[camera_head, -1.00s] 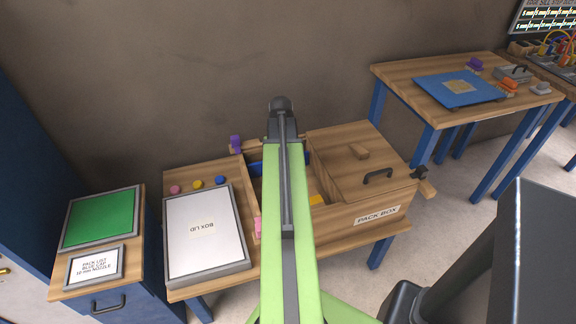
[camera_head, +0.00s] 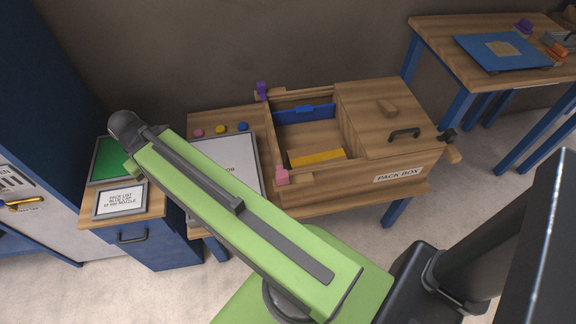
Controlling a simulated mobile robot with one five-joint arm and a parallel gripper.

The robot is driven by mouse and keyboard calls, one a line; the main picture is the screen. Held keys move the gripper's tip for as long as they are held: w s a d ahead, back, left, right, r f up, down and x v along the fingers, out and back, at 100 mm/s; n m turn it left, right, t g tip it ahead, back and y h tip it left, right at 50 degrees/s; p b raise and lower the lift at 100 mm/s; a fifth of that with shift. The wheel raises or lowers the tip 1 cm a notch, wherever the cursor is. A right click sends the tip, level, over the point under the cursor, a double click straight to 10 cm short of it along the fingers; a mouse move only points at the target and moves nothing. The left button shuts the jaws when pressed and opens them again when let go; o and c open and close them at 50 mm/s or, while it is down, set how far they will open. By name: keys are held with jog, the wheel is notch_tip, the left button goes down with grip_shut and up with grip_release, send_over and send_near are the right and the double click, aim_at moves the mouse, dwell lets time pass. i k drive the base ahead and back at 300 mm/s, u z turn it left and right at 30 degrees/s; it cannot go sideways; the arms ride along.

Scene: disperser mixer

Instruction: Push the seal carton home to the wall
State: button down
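The open left part of the wooden pack box (camera_head: 349,183) holds a yellow block (camera_head: 317,157) lying along its front wall. A blue piece (camera_head: 303,115) is at its back wall. I see no label reading seal carton, so I cannot tell which of them it is. Bare wooden floor shows between the two. My gripper does not show; only the arm's links and a dark joint are visible.
The box's right part is covered by a wooden top with a black handle (camera_head: 404,134). A pink block (camera_head: 282,176) and a purple block (camera_head: 262,91) sit at its left corners. A small cabinet (camera_head: 133,236) stands left; another table (camera_head: 437,62) stands at right.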

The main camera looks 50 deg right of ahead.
aim_at(329, 152)
jog(key=z, duration=0.9)
jog(key=k, duration=1.75)
jog(key=u, duration=0.75)
jog(key=i, duration=1.65)
